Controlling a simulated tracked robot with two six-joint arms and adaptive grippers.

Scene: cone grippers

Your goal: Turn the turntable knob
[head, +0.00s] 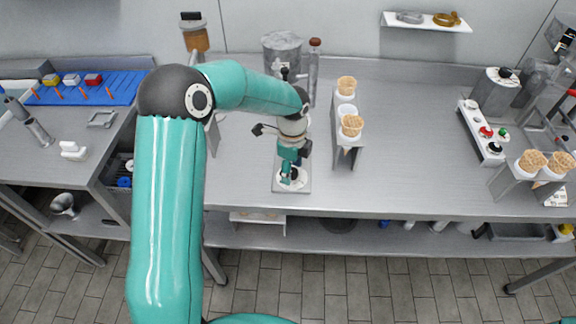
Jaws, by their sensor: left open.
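The turntable (303,187) is a small grey square plate with a pale round disc, on the steel worktop near its front edge. A dark knob (294,174) shows at its middle, partly hidden by my gripper. My left arm reaches in from the left, and my left gripper (291,171) points down over the turntable. It is open, with its fingers right at the knob. I cannot tell whether they touch it. My right gripper is not in view.
A stand with waffle cones (351,126) is close on the right of the turntable. A grey canister (283,50) and a brown-capped bottle (313,70) stand behind. The worktop (420,150) right of the cone stand is clear. A blue mat (120,85) lies at the left.

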